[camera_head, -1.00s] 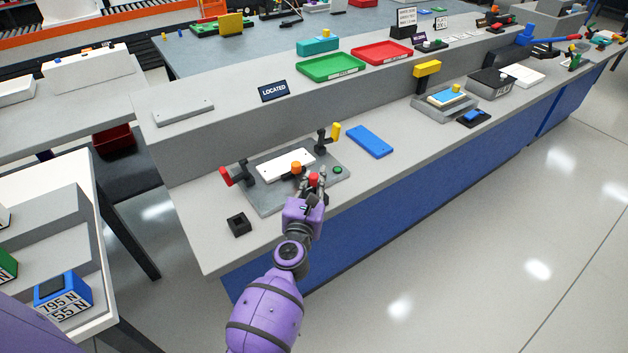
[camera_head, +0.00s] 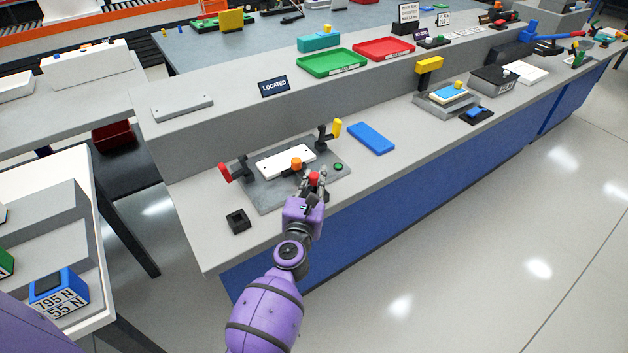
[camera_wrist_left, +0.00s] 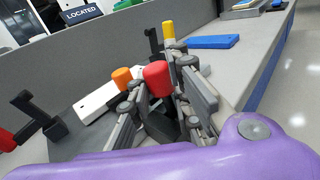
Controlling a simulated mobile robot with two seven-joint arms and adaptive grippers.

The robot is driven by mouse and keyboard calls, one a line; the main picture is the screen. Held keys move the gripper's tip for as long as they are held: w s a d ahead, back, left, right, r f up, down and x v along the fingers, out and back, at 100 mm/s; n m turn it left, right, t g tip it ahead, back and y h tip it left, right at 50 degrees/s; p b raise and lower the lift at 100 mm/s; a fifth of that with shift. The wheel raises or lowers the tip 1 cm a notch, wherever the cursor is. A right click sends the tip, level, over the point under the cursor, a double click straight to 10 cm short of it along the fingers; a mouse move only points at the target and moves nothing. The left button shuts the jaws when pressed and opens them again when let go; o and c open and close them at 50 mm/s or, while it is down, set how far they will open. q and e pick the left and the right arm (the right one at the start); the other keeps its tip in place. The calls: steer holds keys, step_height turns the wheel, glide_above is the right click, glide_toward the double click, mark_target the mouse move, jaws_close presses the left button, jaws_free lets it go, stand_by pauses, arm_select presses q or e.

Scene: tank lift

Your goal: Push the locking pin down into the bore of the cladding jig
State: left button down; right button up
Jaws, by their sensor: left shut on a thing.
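The cladding jig (camera_head: 262,199) is a grey plate on the near bench. A white panel (camera_head: 278,163) lies on it, between a clamp with a red handle (camera_head: 225,173) and a clamp with a yellow handle (camera_head: 337,128). My left gripper (camera_head: 316,184) is at the jig's front edge, shut on the red-headed locking pin (camera_head: 314,178). In the left wrist view the red head (camera_wrist_left: 158,78) stands upright between my left fingers (camera_wrist_left: 160,110). The pin's lower part and the bore are hidden by the fingers. My right gripper is not in view.
An orange knob (camera_head: 296,163) stands by the panel's front edge, close to my left fingers. A green button (camera_head: 338,167) is on the plate's right. A black square block (camera_head: 237,221) sits left of the gripper, and a blue plate (camera_head: 371,138) lies to the right.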

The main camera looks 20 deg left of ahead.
arm_select(q)
steer(key=c, duration=1.5)
jaws_free()
steer(key=shift+c, duration=0.2)
steer(key=o, duration=0.5)
